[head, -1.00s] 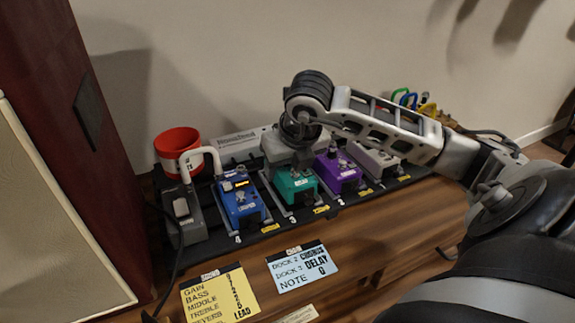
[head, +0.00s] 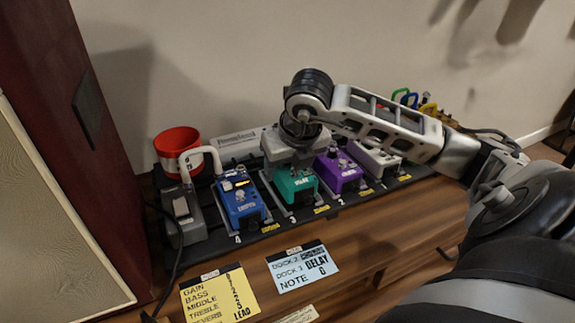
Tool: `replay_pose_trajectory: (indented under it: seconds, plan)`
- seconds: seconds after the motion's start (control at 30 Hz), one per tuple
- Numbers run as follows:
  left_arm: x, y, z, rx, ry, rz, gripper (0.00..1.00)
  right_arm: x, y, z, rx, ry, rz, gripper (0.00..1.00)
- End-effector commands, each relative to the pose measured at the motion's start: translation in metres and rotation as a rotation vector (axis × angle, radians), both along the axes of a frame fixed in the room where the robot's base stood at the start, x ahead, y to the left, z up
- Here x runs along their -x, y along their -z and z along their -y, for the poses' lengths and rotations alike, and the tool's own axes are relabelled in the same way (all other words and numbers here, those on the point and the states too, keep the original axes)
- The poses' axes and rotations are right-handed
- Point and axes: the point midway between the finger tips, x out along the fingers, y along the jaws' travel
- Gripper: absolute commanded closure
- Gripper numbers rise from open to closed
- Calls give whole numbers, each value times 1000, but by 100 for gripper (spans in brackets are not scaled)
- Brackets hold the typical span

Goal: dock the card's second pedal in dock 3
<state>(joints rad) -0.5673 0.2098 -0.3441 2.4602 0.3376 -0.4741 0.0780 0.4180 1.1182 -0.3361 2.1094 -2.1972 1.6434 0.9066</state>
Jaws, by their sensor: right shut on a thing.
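The blue card (head: 303,266) on the desk front reads DOCK 2 CHORUS, DOCK 3 DELAY and a NOTE line. A teal pedal (head: 296,186) sits on the board at the dock marked 3. My right gripper (head: 296,166) comes down over the back of the teal pedal and is shut on it; the fingertips are mostly hidden by the gripper body. A blue pedal (head: 242,202) sits at dock 4, to the left. A purple pedal (head: 339,172) sits to the right, at what looks like dock 2. My left gripper is not in view.
A pale pedal (head: 375,158) stands right of the purple one. A yellow settings card (head: 220,295) lies in front. A dark cabinet (head: 85,110) bounds the left.

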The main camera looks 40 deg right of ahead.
Motion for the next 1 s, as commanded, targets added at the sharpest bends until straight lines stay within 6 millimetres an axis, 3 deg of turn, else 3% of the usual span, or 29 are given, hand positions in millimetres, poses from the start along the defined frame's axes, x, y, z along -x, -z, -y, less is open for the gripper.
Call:
replay_pose_trajectory:
  seconds: [1.0]
  plan:
    - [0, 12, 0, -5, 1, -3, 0, 0, 9, 0, 1, 0, 3, 77]
